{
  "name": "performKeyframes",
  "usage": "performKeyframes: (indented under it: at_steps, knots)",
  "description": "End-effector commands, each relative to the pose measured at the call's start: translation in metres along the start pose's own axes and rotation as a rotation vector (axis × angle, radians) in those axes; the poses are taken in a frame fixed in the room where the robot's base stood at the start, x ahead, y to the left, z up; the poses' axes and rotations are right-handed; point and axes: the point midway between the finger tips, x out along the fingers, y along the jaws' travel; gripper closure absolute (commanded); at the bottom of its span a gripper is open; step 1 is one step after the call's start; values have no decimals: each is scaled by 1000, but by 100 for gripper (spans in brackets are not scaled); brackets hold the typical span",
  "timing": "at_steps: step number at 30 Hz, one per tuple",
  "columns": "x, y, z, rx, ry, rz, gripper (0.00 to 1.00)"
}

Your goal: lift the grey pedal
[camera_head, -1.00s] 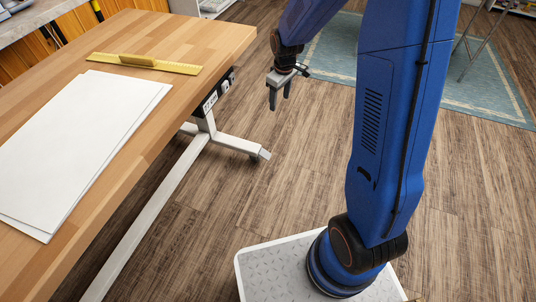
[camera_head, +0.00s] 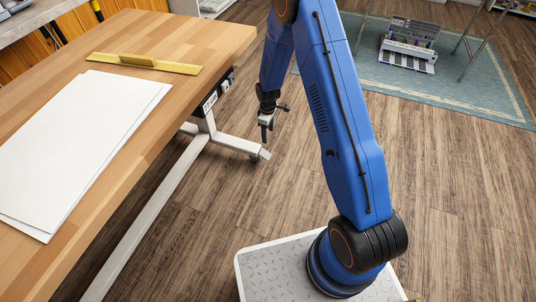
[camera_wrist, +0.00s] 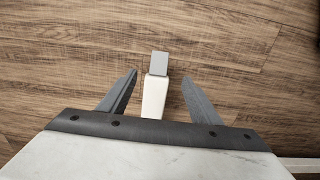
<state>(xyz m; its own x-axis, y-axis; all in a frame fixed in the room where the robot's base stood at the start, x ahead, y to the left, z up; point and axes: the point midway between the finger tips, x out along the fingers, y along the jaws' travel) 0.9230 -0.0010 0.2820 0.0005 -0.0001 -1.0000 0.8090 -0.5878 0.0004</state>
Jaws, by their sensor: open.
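The grey pedal (camera_wrist: 159,63) is a small flat grey block at the end of a white bar (camera_wrist: 154,97) in the wrist view. In the head view it is the small grey tip (camera_head: 264,154) of the table's white foot (camera_head: 234,143), low over the floor. My gripper (camera_head: 266,139) points down above this tip. In the wrist view my gripper (camera_wrist: 159,77) is open, with one finger on each side of the bar and pedal. Nothing is held. The height gap between fingers and pedal is hard to judge.
A wooden table (camera_head: 215,40) stands at left with white sheets (camera_head: 75,145) and a yellow ruler (camera_head: 150,64). Its edge is close to my arm. A blue rug (camera_head: 455,90) with a grey and white object (camera_head: 409,45) lies at the back right. The wooden floor between is clear.

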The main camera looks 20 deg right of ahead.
Motion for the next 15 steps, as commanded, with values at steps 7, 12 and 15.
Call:
performKeyframes:
  at_steps: [7, 12, 15]
  knots:
    - [28, -1, 1, -1, -2, -2, 42]
    - [55, -1, 1, 0, -2, -2, 42]
    - [71, 0, 0, 0, -2, -2, 42]
